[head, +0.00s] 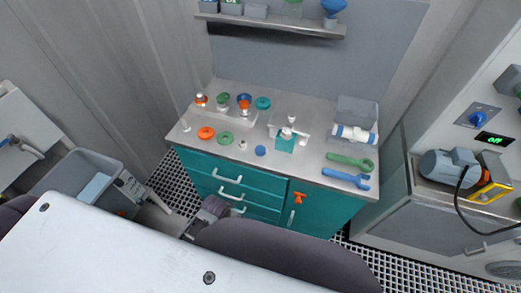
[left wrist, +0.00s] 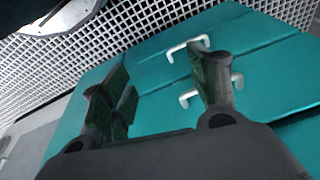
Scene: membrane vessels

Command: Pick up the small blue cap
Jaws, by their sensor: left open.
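The small blue cap (head: 260,150) lies on the grey countertop (head: 300,165) of the teal cabinet, near its front edge, in the head view. My left gripper (head: 212,208) is low in front of the teal drawers, below the counter and to the left of the cap. In the left wrist view my left gripper (left wrist: 167,72) is open and empty, its two dark fingers apart in front of the teal drawer fronts. The cap does not show in that view. My right gripper is not in view.
Green and orange rings (head: 206,133) lie left of the cap. A white fixture on a teal block (head: 285,143) stands to its right, with green and blue wrenches (head: 347,179) further right. Drawer handles (left wrist: 187,49) stick out near my left gripper. A grey bin (head: 83,173) stands left.

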